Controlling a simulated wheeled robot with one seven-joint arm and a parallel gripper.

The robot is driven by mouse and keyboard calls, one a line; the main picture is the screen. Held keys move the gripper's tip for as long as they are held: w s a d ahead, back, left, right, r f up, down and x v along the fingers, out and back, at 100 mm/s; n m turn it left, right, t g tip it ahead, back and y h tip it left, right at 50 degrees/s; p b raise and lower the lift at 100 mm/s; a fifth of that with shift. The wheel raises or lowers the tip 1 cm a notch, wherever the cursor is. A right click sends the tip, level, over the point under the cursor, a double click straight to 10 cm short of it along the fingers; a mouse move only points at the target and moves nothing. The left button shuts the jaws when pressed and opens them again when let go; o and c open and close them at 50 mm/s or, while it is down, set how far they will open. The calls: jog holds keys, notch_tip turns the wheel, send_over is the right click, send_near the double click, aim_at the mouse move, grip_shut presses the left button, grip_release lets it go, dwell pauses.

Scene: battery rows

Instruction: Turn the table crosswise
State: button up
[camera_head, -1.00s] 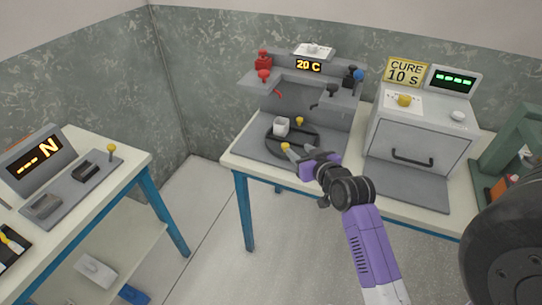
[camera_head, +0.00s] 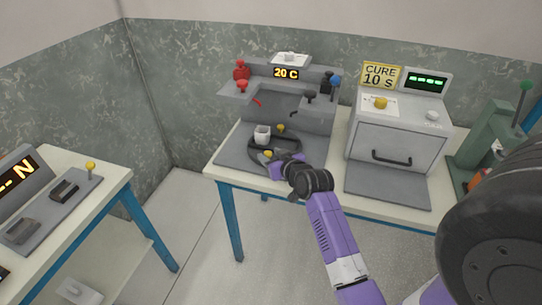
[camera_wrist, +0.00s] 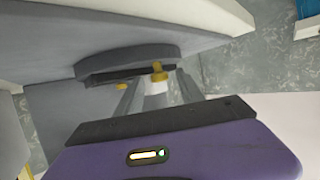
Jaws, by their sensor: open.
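The round dark turntable (camera_head: 291,155) lies on the grey plate of the 20 C station, with a white cup-like block (camera_head: 262,136) on it. One yellow knob (camera_head: 281,128) is at its far side and another (camera_head: 267,154) at its near left, beside my gripper (camera_head: 272,162). My gripper partly hides the near edge. In the wrist view the turntable (camera_wrist: 130,62) is seen edge-on. A yellow knob (camera_wrist: 158,74) with a pale part behind it appears between my open fingers (camera_wrist: 156,92); contact cannot be told. The other knob (camera_wrist: 121,86) is to the left.
Red-knobbed fittings (camera_head: 241,76) and black and blue-topped levers (camera_head: 335,82) stand around the station. A grey cure oven (camera_head: 397,140) is to the right, a green press (camera_head: 492,145) beyond it. Another table (camera_head: 115,190) is at left, across open floor.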

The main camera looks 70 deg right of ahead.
grip_shut()
dwell(1.3)
